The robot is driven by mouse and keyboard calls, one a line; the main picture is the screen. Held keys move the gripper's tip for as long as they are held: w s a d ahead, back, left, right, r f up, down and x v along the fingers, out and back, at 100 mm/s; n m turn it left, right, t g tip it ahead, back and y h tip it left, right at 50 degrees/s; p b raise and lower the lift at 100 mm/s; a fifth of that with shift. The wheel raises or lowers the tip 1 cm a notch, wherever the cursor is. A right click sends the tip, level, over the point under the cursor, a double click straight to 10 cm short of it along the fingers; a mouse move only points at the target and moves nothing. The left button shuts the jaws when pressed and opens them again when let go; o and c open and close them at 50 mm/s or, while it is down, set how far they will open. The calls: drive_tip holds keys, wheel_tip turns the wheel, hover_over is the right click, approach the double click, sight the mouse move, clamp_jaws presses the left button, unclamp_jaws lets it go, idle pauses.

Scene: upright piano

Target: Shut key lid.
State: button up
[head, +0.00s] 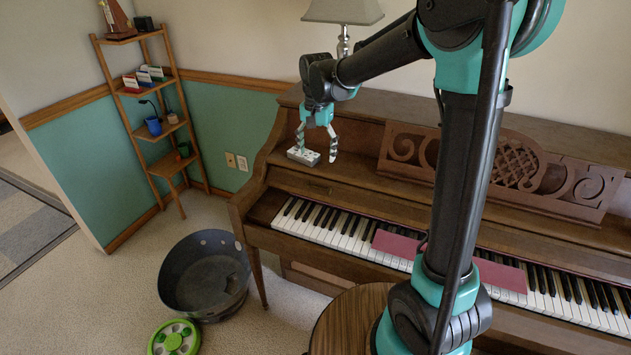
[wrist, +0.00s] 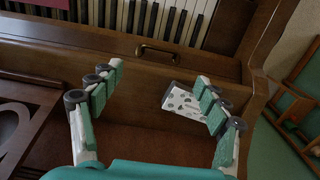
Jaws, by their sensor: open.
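The upright piano's wooden key lid (head: 348,197) is open, with the black and white keys (head: 335,225) exposed in front of it. In the wrist view the lid (wrist: 85,45) carries a small brass handle (wrist: 157,52). My gripper (head: 317,150) is open above the left part of the piano, behind the lid. In the wrist view its fingers (wrist: 157,82) are spread wide with nothing held between them. The handle lies beyond the fingertips, toward the keys.
A white patterned block (wrist: 188,100) lies beside one finger; it also shows in the head view (head: 303,156). A red strip (head: 395,246) lies across the keys. A carved music stand (head: 510,170) rises at right. A dark tub (head: 205,275) stands on the floor.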

sight(318, 187)
wheel_tip(318, 187, down, 12)
drive_tip(key=shift+r, duration=0.25)
drive_tip(key=shift+s+d, duration=0.15)
drive_tip(key=c, duration=1.7)
